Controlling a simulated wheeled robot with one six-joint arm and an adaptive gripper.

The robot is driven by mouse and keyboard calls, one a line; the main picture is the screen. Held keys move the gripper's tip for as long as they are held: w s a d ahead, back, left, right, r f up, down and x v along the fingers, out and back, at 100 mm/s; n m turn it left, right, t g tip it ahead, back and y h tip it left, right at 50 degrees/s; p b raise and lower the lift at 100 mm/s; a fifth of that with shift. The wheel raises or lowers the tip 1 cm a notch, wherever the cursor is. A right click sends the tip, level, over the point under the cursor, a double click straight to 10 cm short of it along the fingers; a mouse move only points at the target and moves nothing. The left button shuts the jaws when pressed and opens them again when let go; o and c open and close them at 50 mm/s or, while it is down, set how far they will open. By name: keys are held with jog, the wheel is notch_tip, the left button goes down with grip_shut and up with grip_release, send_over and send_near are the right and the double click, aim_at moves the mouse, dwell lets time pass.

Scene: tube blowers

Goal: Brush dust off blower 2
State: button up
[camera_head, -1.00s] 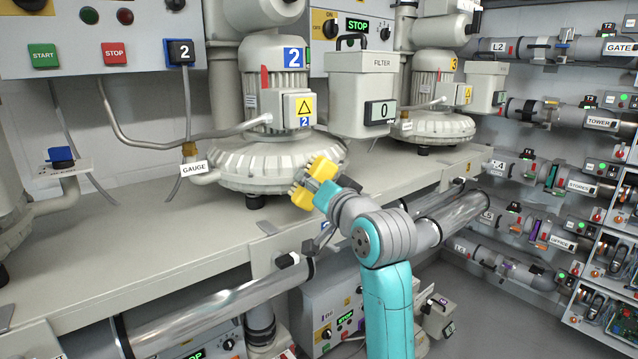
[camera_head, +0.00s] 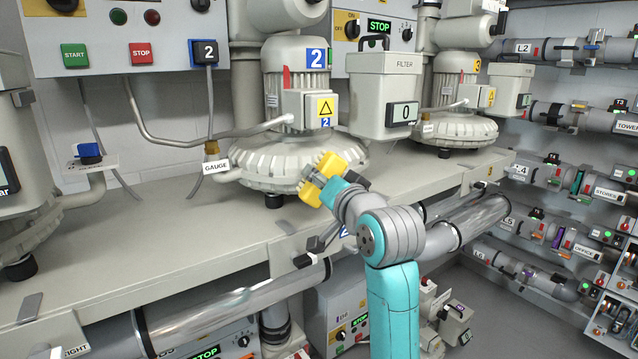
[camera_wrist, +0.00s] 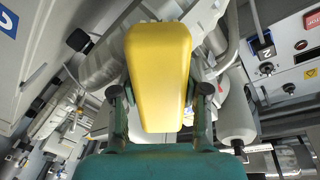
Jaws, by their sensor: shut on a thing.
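Blower 2 (camera_head: 268,163) stands on the bench, a pale ribbed housing with a finned motor above, a blue "2" plate and a yellow warning label. My gripper (camera_head: 322,183) is at the front right of its round housing. It is shut on a yellow block-like thing, seemingly the brush handle (camera_head: 307,193), which shows on both sides of the fingers. In the wrist view the yellow handle (camera_wrist: 158,75) sits between both dark fingers. Bristles do not show. I cannot tell whether the held thing touches the housing. Dust is not clear at this size.
A filter box (camera_head: 385,92) hangs close to the right of blower 2. Blower 3 (camera_head: 452,128) is farther right. Clear pipes (camera_head: 225,308) run below the bench edge. The bench front-left (camera_head: 150,225) is clear.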

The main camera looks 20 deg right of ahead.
jog(key=shift+w+d, duration=0.1)
jog(key=shift+d, duration=1.45)
jog(key=shift+a, duration=1.8)
jog(key=shift+f, duration=0.1)
jog(key=s, duration=0.6)
jog(key=shift+d, duration=0.35)
jog(key=shift+s, duration=0.15)
jog(key=s, duration=0.2)
jog(key=shift+s+d, duration=0.15)
jog(key=shift+s, duration=0.25)
